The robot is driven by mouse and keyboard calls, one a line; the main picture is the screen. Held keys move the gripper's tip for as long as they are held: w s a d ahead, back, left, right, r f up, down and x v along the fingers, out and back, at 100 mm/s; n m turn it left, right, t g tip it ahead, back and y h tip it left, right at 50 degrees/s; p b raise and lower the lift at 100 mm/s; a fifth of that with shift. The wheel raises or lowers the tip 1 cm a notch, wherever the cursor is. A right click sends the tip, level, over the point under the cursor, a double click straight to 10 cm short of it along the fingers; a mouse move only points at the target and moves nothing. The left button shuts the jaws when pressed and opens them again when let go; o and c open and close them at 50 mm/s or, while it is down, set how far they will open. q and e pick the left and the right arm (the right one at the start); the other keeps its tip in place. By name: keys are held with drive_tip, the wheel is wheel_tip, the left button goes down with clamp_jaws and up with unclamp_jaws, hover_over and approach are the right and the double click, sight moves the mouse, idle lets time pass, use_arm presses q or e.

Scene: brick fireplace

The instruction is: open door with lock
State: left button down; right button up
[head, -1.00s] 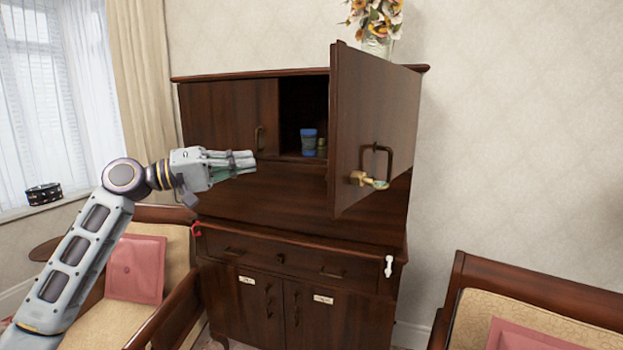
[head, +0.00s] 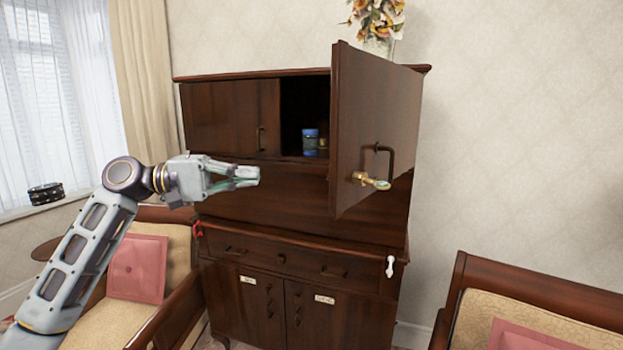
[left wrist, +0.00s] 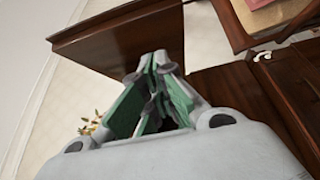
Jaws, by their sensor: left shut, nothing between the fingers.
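The dark wooden cabinet (head: 240,196) stands against the wall. Its upper right door (head: 358,120) is swung wide open toward me, with a dark bar handle (head: 390,160) and a brass lock piece (head: 368,181) on its face. The upper left door (head: 230,118) is closed. My left gripper (head: 257,176) is shut and empty, in front of the cabinet to the left of the open door, apart from it. In the left wrist view the fingertips (left wrist: 156,60) come together with nothing between them, and the open door (left wrist: 120,40) shows beyond. My right gripper is not in view.
A blue jar (head: 310,140) stands inside the open compartment. A flower vase (head: 378,45) is on top of the cabinet. Armchairs stand at the left (head: 165,238) and right (head: 520,290), close to the cabinet. A white object (head: 390,266) hangs at the cabinet's right edge.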

sight(334, 186)
use_arm(q)
drive_tip(key=s+d+p, duration=0.1)
drive_tip(key=d+p, duration=0.1)
drive_tip(key=d, duration=1.1)
drive_tip(key=shift+p, duration=0.4)
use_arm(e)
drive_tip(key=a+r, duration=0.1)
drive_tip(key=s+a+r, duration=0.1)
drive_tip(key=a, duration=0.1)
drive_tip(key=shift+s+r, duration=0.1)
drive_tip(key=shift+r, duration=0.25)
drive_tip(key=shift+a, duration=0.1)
use_arm(q)
drive_tip(key=shift+s+d, duration=0.1)
